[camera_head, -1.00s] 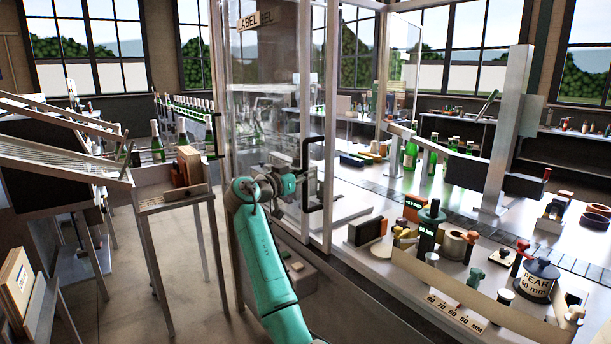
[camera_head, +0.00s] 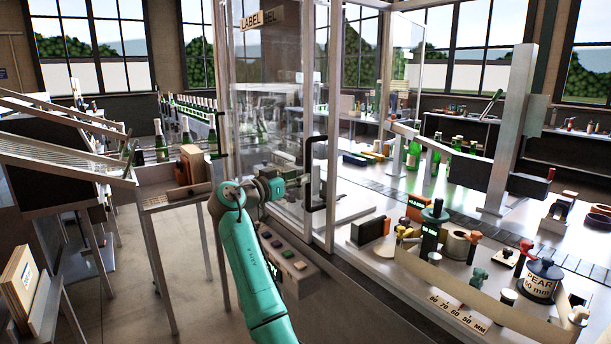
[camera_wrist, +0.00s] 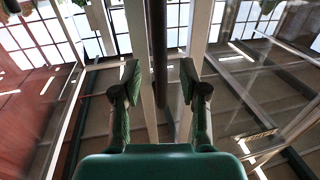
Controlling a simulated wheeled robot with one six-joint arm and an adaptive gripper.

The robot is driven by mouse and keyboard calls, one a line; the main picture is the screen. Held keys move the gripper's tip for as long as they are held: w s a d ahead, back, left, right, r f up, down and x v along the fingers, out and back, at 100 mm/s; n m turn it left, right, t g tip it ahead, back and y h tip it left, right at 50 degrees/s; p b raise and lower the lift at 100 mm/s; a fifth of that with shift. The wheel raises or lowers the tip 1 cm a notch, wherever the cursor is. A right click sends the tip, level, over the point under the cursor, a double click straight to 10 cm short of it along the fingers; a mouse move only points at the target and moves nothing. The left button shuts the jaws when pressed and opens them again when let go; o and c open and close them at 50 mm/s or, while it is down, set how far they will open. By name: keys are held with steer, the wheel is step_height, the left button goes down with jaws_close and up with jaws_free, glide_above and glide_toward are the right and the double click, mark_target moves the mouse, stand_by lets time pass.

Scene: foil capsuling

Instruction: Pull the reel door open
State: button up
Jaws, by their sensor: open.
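The reel door (camera_head: 275,120) is a clear panel in a metal frame under a "LABEL" sign, and it looks shut. Its black upright handle (camera_head: 309,150) is on the frame at the door's right side. My gripper (camera_head: 306,181) is at the handle's middle height, pointing toward it from the left. In the wrist view, the fingers of my gripper (camera_wrist: 160,82) are apart. The dark handle bar (camera_wrist: 158,45) runs upright in the gap between them. I cannot tell how deep it lies between the fingertips, and no contact shows.
A button box (camera_head: 287,252) sits low beside my arm. A bench (camera_head: 400,262) with knobs, a scale strip and small tools is at the right. A small stand (camera_head: 175,195) with a wooden block is at the left, near green bottles (camera_head: 160,143). Open floor lies at lower left.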

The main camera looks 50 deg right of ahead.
steer(key=a, duration=0.7)
steer(key=shift+w, duration=0.1)
